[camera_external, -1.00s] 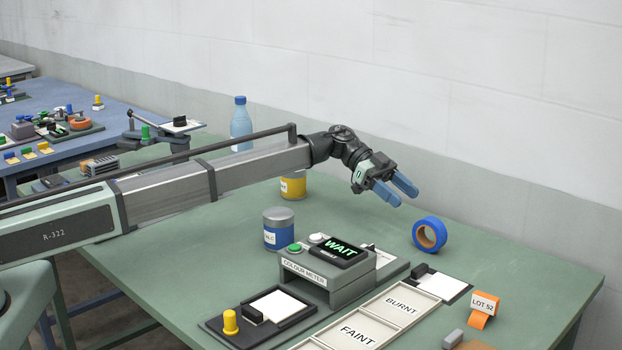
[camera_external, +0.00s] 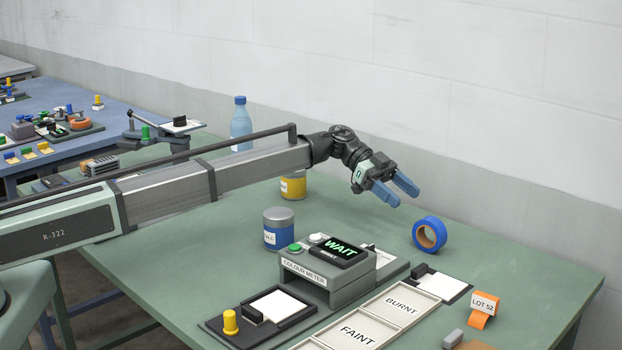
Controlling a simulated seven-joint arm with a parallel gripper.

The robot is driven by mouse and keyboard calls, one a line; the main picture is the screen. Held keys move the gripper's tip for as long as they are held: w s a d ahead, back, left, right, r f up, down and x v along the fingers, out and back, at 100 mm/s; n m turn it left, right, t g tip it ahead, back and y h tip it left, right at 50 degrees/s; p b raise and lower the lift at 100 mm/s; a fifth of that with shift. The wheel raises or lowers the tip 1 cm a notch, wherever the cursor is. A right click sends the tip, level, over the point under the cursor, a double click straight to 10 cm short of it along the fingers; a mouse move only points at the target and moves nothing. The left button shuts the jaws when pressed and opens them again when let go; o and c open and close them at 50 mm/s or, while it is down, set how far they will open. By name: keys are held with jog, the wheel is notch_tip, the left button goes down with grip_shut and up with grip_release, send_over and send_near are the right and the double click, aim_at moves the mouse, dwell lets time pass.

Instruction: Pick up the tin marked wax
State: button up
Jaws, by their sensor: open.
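Two tins stand upright on the green table. A blue tin (camera_external: 278,229) with a grey lid and a white label stands left of the colour meter; its lettering is too small to read surely. A yellow tin (camera_external: 293,187) with a white label stands behind it, its upper part hidden by my arm; its lettering is also unreadable. I cannot tell which one is marked wax. My gripper (camera_external: 396,192) has blue fingers, is open and empty, and hangs above the table to the right of both tins, touching neither.
The colour meter (camera_external: 310,285) reads WAIT and stands in front of the blue tin. Trays marked BURNT (camera_external: 403,307) and FAINT (camera_external: 357,333) lie in front. A blue bottle (camera_external: 240,124) stands behind my arm.

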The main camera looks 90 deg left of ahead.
jog(key=o, duration=0.6)
jog(key=shift+c, duration=0.2)
jog(key=s+a+r+t+y, duration=0.1)
jog(key=s+a+r, duration=0.4)
jog(key=a+r, duration=0.2)
jog(key=n+g+y, duration=0.7)
jog(key=n+y, duration=0.5)
jog(key=n, duration=0.2)
send_over(295, 179)
jog(key=s, duration=0.3)
jog(key=a+f+n, duration=0.1)
jog(key=f, duration=0.2)
jog(key=w+a+f+n, duration=0.1)
jog(key=f, duration=0.2)
jog(key=a+f+n, duration=0.1)
jog(key=f+n, duration=0.1)
jog(key=f, duration=0.1)
jog(key=shift+w+a, duration=0.1)
jog(key=shift+w, duration=0.2)
jog(key=shift+d+x, duration=0.2)
jog(key=shift+x, duration=1.1)
jog(key=shift+d+x, duration=0.2)
jog(key=shift+x, duration=1.1)
